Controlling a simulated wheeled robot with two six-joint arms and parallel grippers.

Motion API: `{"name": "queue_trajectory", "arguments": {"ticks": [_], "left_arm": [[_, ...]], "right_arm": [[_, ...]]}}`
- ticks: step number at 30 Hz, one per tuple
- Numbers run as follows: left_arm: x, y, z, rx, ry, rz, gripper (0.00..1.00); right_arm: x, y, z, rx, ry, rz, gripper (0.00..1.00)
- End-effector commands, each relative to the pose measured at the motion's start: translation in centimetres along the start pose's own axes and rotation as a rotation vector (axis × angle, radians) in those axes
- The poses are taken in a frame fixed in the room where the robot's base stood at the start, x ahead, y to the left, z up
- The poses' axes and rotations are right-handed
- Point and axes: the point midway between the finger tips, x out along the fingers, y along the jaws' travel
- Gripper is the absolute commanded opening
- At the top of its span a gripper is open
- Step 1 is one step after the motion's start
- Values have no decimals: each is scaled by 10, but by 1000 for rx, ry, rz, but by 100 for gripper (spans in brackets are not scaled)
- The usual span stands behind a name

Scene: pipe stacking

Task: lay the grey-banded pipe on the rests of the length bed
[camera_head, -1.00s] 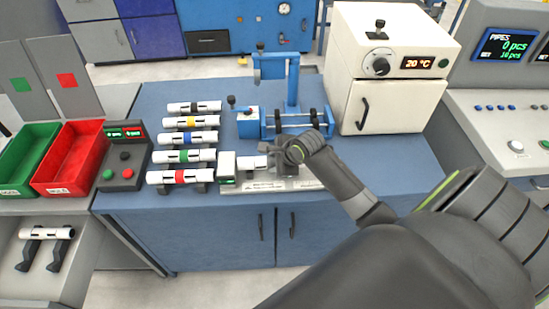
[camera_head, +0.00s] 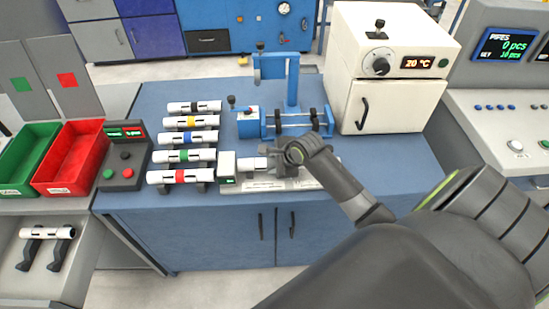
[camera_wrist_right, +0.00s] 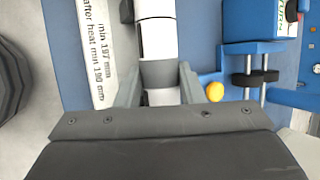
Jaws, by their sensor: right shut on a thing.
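The grey-banded pipe (camera_wrist_right: 157,38) is white, with its grey band between the fingers of my right gripper (camera_wrist_right: 160,88). In the head view the right gripper (camera_head: 277,159) is over the length bed (camera_head: 228,184), and the pipe's white end (camera_head: 252,162) sticks out to its left. The length bed has a pale printed scale plate, which lies beside the pipe in the wrist view (camera_wrist_right: 97,50). I cannot tell whether the pipe touches the rests, since the gripper and wrist hide most of them. My left gripper is not in view.
Several banded pipes, such as the red-banded one (camera_head: 180,176), lie on holders to the left. A blue fixture with rods (camera_head: 290,125) stands just behind the bed. A white oven (camera_head: 390,70) is at the back right. Green (camera_head: 22,150) and red (camera_head: 70,160) bins are far left.

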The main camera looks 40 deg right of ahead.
Motion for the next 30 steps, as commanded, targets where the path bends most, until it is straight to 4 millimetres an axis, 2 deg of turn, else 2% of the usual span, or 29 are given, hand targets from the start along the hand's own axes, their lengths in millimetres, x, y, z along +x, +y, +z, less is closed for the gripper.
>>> {"name": "queue_trajectory", "arguments": {"ticks": [1,2,7,16,20,23,30], "left_arm": [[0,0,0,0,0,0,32],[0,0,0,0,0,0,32],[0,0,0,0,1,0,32],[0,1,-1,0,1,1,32],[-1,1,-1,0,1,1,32],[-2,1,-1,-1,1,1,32],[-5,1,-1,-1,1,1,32]], "right_arm": [[1,0,0,0,0,0,11],[1,0,0,0,0,0,38],[0,0,0,0,0,0,60],[0,0,-1,0,1,0,60],[-9,0,-1,-1,2,0,60],[-22,-1,-1,-3,1,-2,60],[-69,-1,-1,-6,3,-3,60]]}}
